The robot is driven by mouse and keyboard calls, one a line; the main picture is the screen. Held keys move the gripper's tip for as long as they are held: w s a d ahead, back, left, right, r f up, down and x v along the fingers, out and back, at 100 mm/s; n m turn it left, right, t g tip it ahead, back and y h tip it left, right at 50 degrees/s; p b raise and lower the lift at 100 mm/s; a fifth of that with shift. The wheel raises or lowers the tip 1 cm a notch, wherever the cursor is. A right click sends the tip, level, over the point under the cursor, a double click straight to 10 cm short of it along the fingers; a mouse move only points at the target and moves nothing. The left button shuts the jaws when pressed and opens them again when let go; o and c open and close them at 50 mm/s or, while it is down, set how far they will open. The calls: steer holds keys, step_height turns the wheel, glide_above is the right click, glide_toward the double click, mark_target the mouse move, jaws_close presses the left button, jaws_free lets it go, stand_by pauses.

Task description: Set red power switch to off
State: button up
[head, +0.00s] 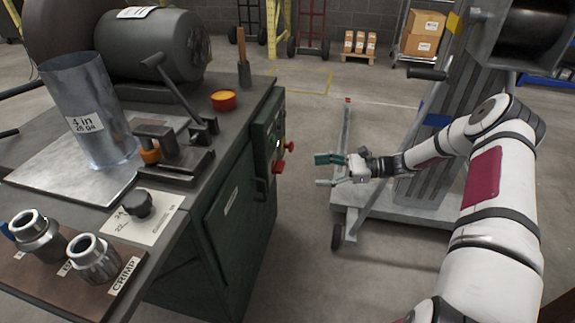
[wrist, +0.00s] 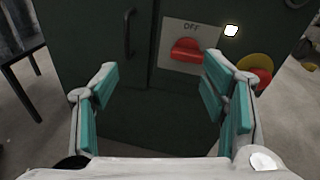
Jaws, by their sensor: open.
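The red power switch (wrist: 187,50) sits on a light plate marked OFF on the dark green cabinet. In the head view it shows as a red lever (head: 279,167) sticking out from the cabinet's right side. Which setting it is in, I cannot tell. My gripper (head: 326,159) is to the right of the switch in the head view, apart from it. In the wrist view my gripper (wrist: 158,80) has its two teal-padded fingers spread wide with nothing between them. The switch lies beyond the fingertips, nearer the right finger.
A red button on a yellow base (wrist: 255,70) is right of the switch, near a lit white lamp (wrist: 231,31). A dark door handle (wrist: 129,32) is on the left. A grey lift (head: 400,200) stands behind my arm. Floor between cabinet and lift is clear.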

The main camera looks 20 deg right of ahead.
mark_target(278, 167)
steer(key=w+d+f+m+t, duration=0.1)
steer(key=d+f+m+t, duration=0.2)
steer(key=f, duration=0.1)
steer(key=b+x, duration=0.2)
steer(key=x, duration=1.1)
steer(key=shift+w+a+r, duration=0.15)
steer(key=shift+w+r, duration=0.15)
steer(key=c, duration=1.1)
